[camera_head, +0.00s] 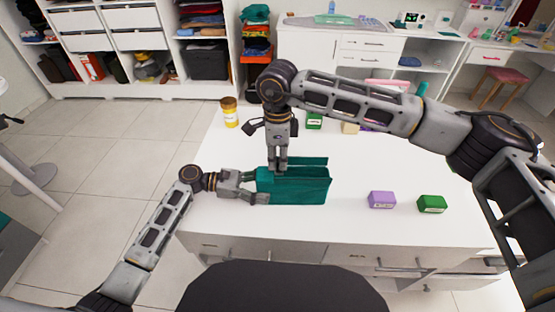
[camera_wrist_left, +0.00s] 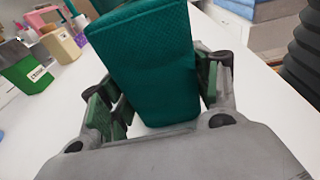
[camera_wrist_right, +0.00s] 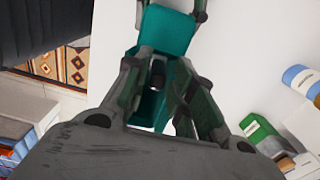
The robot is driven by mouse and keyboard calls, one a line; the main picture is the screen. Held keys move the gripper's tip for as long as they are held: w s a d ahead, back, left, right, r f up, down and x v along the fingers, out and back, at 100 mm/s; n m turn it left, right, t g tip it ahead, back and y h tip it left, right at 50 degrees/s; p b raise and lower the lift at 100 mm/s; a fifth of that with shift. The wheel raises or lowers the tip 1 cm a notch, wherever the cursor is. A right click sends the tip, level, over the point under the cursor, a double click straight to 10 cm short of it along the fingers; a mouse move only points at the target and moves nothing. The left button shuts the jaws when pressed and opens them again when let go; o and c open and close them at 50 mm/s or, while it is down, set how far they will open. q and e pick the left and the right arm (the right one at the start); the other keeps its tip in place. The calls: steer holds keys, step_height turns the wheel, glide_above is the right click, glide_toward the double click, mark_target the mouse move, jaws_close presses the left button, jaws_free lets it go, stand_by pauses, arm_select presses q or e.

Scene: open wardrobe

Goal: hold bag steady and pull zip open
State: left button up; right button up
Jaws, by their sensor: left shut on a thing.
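A teal bag (camera_head: 305,188) lies on the white table with its long upper side facing up, and a raised flap or wall shows along its back. My left gripper (camera_head: 256,189) is shut on the bag's left end; in the left wrist view the bag (camera_wrist_left: 150,60) stands between its fingers. My right gripper (camera_head: 281,167) points straight down at the bag's top, left of its middle. In the right wrist view its fingers are close together around a small dark part (camera_wrist_right: 158,74); whether they grip it is unclear. The zip itself cannot be made out.
On the white table (camera_head: 400,175) are a purple box (camera_head: 382,200) and a green box (camera_head: 433,204) to the right. A yellow jar (camera_head: 230,113) stands at the back left. Another green box (camera_head: 314,122) and a beige box (camera_head: 350,128) are behind the bag, below my right arm.

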mark_target(277, 159)
arm_select(q)
steer(key=shift+w+a+f, duration=0.1)
steer(key=shift+a, duration=0.05)
arm_select(e)
step_height(277, 159, up, 11)
stand_by(0.4)
stand_by(0.4)
arm_select(q)
steer(key=o, duration=1)
steer(key=shift+o, duration=1.4)
steer(key=shift+s+a+r+p, duration=0.1)
steer(key=shift+a+r+p, duration=0.45)
steer(key=shift+a, duration=0.75)
steer(key=shift+s+a+r+p, duration=0.1)
steer(key=shift+a+r+p, duration=0.15)
steer(key=shift+a+p, duration=0.8)
steer(key=shift+a+r+p, duration=0.4)
steer(key=shift+a+p, duration=0.05)
steer(key=shift+a, duration=1.05)
arm_select(e)
steer(key=shift+r, duration=2)
arm_select(q)
steer(key=shift+s, duration=0.1)
arm_select(e)
steer(key=shift+f, duration=0.1)
